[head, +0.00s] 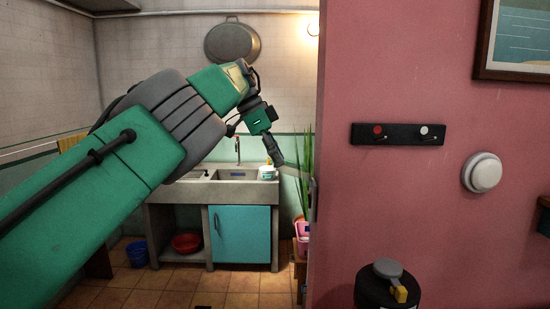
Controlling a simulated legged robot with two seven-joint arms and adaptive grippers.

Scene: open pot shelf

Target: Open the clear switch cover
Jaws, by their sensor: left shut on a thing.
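My left arm reaches in from the left, and its gripper (309,184) is at the left edge of the pink wall (400,220). The gripper is small and seen from the side. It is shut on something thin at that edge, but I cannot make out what. No clear switch cover can be picked out with certainty; the side face of the wall at the gripper is turned away from view. My right gripper is not in view.
On the pink wall are a black strip (372,140) with two knobs, a round white fixture (482,172) and a framed picture (516,42). A black container (385,293) stands below. Behind are a sink counter (221,191), a teal cabinet (240,234) and a plant (305,170).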

